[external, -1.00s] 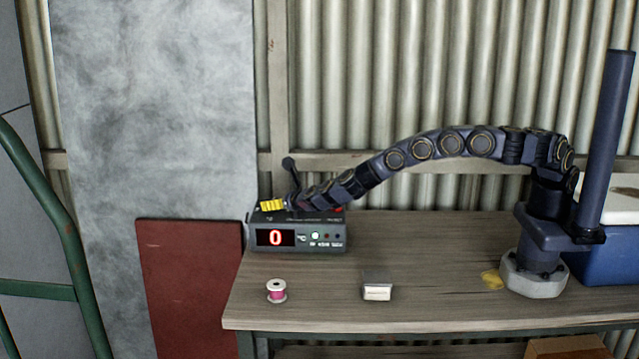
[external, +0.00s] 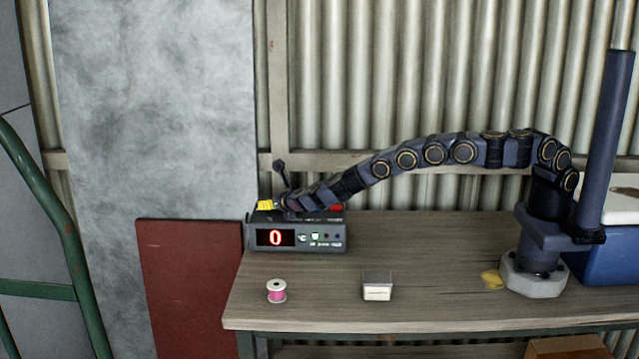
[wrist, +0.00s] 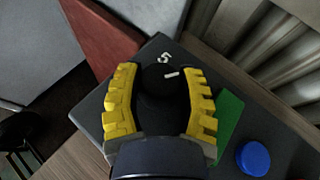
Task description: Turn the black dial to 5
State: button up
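The black dial (wrist: 160,80) sits on top of a dark grey box (external: 299,237) and shows in the wrist view. Its white pointer mark aims to the right, while the white 5 (wrist: 163,58) is printed just above it. My gripper (wrist: 162,72) has its yellow fingers open on either side of the dial. A gap shows at the left finger; the right finger is very close, and I cannot tell if it touches. In the external view my gripper (external: 266,205) is low over the box's left top, hiding the dial. The box's red display (external: 275,238) reads 0.
A blue button (wrist: 253,158) and a green patch (wrist: 229,113) are on the box top. A pink spool (external: 276,291) and a small clear-and-white box (external: 377,287) stand on the wooden table (external: 430,280) in front. A corrugated wall is behind.

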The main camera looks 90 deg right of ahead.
dwell(0.3)
jog(key=shift+w+n+t+y, duration=0.1)
jog(key=shift+n+t+y, duration=0.2)
jog(key=shift+n+t, duration=0.1)
jog(key=shift+f+n+t+y, duration=0.15)
jog(key=shift+n+t+y, duration=0.35)
jog(key=shift+n, duration=0.1)
jog(key=shift+n+t+y, duration=0.3)
jog(key=shift+n+y, duration=0.2)
jog(key=shift+y, duration=0.1)
jog(key=shift+a, duration=0.1)
jog(key=o, duration=1.1)
